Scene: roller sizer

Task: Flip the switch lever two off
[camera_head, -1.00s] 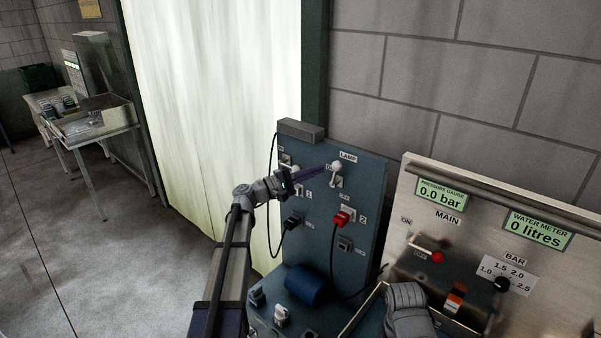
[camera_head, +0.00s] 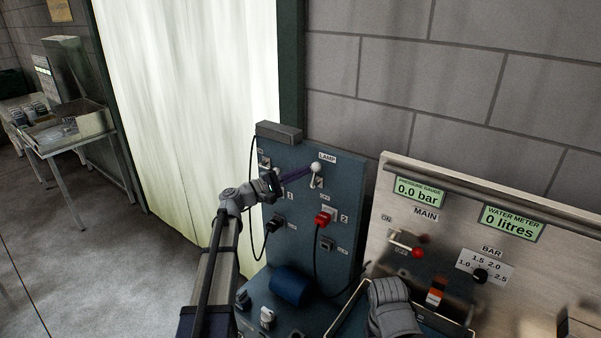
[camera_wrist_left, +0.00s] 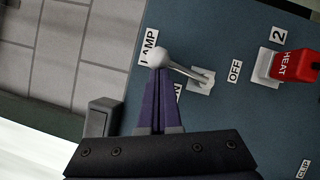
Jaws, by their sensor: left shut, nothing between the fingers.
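Switch lever two (camera_head: 316,168) is a metal lever with a pale ball tip, under the LAMP label on the blue panel (camera_head: 345,190). In the left wrist view, its ball (camera_wrist_left: 157,57) leans away from the OFF label (camera_wrist_left: 235,70) toward the LAMP and ON side. My left gripper (camera_head: 308,173) is shut and empty. Its purple fingertips (camera_wrist_left: 158,72) are right at the ball, on its left in the head view. I cannot tell whether they touch. The fingers partly hide the ON label. My right gripper's fingers do not show.
A red HEAT plug (camera_head: 322,218) and a black plug (camera_head: 274,224) with cables sit below the levers. Another switch (camera_head: 265,162) is behind my left wrist. A steel panel (camera_head: 480,185) with gauges stands at right. A blue cylinder (camera_head: 291,286) is below.

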